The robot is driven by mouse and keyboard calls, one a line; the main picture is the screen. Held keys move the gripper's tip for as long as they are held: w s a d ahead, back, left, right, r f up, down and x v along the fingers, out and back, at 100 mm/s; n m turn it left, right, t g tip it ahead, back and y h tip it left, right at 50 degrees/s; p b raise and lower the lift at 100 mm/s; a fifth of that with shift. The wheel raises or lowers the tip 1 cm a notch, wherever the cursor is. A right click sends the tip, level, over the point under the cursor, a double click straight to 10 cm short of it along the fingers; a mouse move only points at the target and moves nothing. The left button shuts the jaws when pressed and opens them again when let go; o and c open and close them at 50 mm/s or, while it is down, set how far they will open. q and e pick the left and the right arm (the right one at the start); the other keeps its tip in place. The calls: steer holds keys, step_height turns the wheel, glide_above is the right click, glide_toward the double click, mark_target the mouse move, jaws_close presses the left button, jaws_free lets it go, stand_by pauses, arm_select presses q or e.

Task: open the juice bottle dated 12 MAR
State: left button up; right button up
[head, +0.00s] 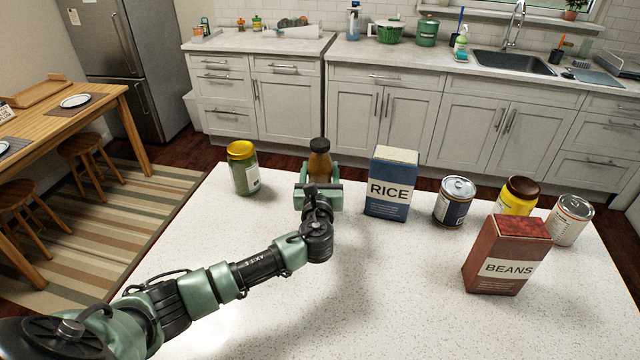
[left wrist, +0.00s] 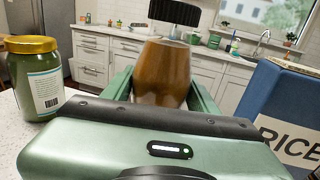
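A juice bottle (head: 319,165) with orange-brown juice and a black cap stands at the far side of the speckled white counter. My left gripper (head: 319,178) is low behind it on the near side, its fingers on either side of the bottle's body. In the left wrist view the bottle (left wrist: 162,72) shows between the two fingers, with its ribbed black cap (left wrist: 174,12) above them. Whether the fingers press on the glass or leave a small gap is unclear. No date can be read on the bottle, and its lower part is hidden by my gripper. My right gripper is not in view.
A yellow-lidded jar (head: 243,170) stands left of the bottle. A blue RICE box (head: 391,190) stands close on the right. The counter's near middle is clear.

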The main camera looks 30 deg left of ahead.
arm_select(q)
jaws_close()
steer(key=shift+w+r, duration=0.1)
steer(key=shift+r, duration=0.1)
